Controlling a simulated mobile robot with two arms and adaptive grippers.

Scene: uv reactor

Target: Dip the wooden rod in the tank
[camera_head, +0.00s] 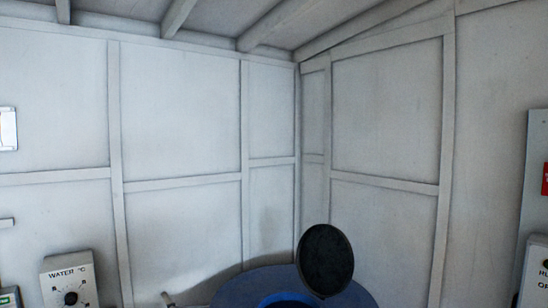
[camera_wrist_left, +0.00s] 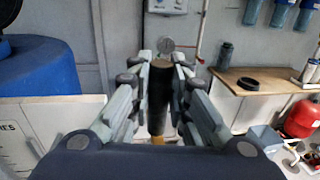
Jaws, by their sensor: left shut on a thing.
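The blue tank (camera_head: 240,288) is at the bottom of the head view, cut off by the lower edge. Its round black lid (camera_head: 326,260) stands raised at the right of the opening. The blue tank also shows at the left of the left wrist view (camera_wrist_left: 38,68). My left gripper (camera_wrist_left: 161,68) is shut on the rod (camera_wrist_left: 159,98), a dark cylinder with a brownish end, between its fingers. The rod looks apart from the tank, to its right in the wrist view. My right gripper is in neither view.
A water temperature box (camera_head: 70,282) is at the lower left of the head view. In the wrist view a wooden bench top (camera_wrist_left: 275,98) bears a black ring (camera_wrist_left: 248,84) and a dark bottle (camera_wrist_left: 225,56). A red vessel (camera_wrist_left: 301,118) is at the right.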

